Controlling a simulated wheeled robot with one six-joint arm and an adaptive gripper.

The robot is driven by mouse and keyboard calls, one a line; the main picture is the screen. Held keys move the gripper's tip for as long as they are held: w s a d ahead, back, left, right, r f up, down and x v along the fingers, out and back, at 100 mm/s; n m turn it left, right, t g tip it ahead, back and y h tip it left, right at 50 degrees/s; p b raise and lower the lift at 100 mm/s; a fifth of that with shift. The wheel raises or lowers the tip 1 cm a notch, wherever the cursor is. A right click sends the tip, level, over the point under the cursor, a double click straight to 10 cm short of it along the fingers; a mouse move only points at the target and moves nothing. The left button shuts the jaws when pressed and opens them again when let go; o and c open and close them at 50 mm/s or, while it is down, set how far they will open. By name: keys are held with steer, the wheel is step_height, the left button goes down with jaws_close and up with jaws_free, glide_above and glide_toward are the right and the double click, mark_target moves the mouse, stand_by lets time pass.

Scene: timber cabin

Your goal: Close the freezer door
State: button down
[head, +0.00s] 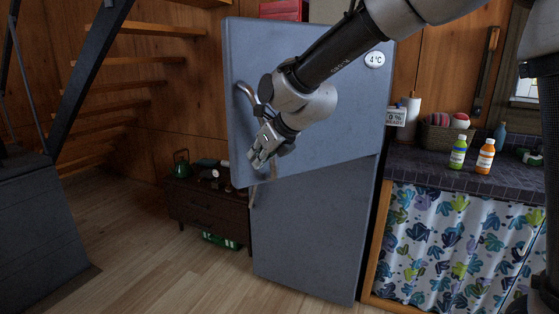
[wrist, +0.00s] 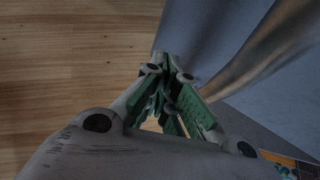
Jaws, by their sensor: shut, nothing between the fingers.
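The freezer door (head: 330,135) is the upper blue-grey door of the fridge, with a round 4 °C badge at its upper right. It stands somewhat ajar: its left edge juts out past the lower door (head: 310,235), and its bottom edge slants. Its curved metal handle (head: 243,90) is near the left edge, partly hidden by my arm. My gripper (head: 257,160) is shut and empty in front of the door's lower left, below the handle. In the wrist view, my gripper (wrist: 165,85) has the door face and a blurred metal bar to its right. Contact with the door cannot be told.
A low dark wooden cabinet (head: 205,205) with a green kettle (head: 181,163) stands left of the fridge. A counter (head: 465,178) with bottles and a basket is at right, above a patterned curtain (head: 450,245). Wooden floor (head: 150,265) is clear at front left.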

steer(key=s+a+v, duration=0.1)
steer(key=s+v, duration=0.1)
steer(key=v, duration=0.8)
steer(key=s+a+f+n+g, duration=0.1)
steer(key=s+a+f+g, duration=0.1)
steer(key=s+a+f, duration=0.35)
steer(key=n+t+y, duration=0.3)
steer(key=n+t, duration=0.8)
steer(key=n, duration=0.3)
glide_toward(242, 142)
steer(key=x, duration=0.7)
steer(key=shift+w+a, duration=0.1)
